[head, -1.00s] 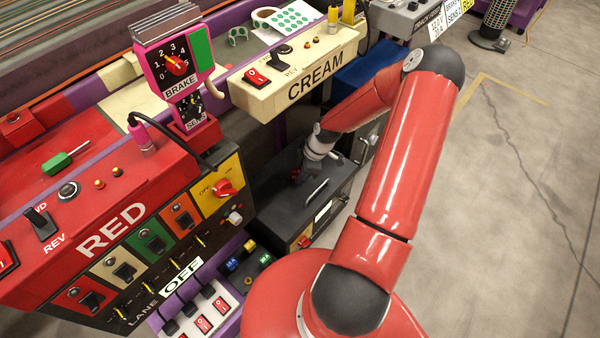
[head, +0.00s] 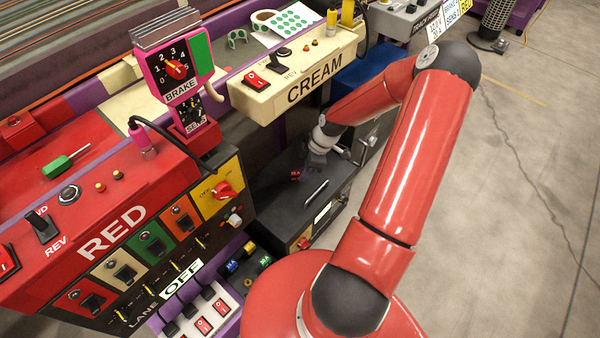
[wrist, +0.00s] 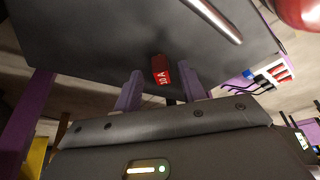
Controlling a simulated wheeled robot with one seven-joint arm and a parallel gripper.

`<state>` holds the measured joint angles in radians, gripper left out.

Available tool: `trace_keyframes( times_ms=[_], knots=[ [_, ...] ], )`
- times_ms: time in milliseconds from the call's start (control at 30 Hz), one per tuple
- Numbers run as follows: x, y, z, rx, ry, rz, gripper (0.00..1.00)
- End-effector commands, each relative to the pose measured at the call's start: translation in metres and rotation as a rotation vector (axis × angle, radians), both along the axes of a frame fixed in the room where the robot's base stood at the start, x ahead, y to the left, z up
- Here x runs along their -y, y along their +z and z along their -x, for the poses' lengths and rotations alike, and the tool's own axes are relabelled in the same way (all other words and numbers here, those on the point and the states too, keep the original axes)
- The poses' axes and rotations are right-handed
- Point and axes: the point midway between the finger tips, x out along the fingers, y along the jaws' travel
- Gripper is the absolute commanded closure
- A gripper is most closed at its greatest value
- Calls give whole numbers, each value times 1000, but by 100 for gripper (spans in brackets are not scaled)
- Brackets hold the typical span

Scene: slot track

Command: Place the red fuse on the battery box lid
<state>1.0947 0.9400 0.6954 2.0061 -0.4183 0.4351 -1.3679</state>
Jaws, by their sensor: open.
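The red fuse (wrist: 161,70), marked "10 A", appears to rest on the dark grey battery box lid (wrist: 90,35) in the wrist view. It also shows as a small reddish spot in the head view (head: 295,176), on the lid (head: 272,202). My gripper (wrist: 160,76) is open, its two purple fingers apart to the left and right of the fuse, with visible gaps. In the head view my gripper (head: 309,172) is low over the far part of the lid, and its fingers are hard to make out.
A silver handle (head: 317,193) is on the lid, right of the fuse. The red console (head: 120,215) stands left and the cream console (head: 300,85) behind. A blue box (head: 365,75) is beyond the battery box. Several fuses and switches (head: 205,315) are in front. Open floor lies right.

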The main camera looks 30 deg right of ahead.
Motion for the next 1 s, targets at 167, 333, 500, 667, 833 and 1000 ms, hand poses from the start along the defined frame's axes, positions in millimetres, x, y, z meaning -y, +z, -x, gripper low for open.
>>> trace_keyframes(
  times_ms=[167,333,500,667,833,1000],
  knots=[
    [15,40,6,3,-4,3,59],
    [24,65,10,1,-3,2,59],
    [28,77,13,0,0,1,59],
    [28,78,13,0,0,0,59],
    [28,78,13,0,0,0,59],
    [28,78,13,0,0,0,59]
  ],
)
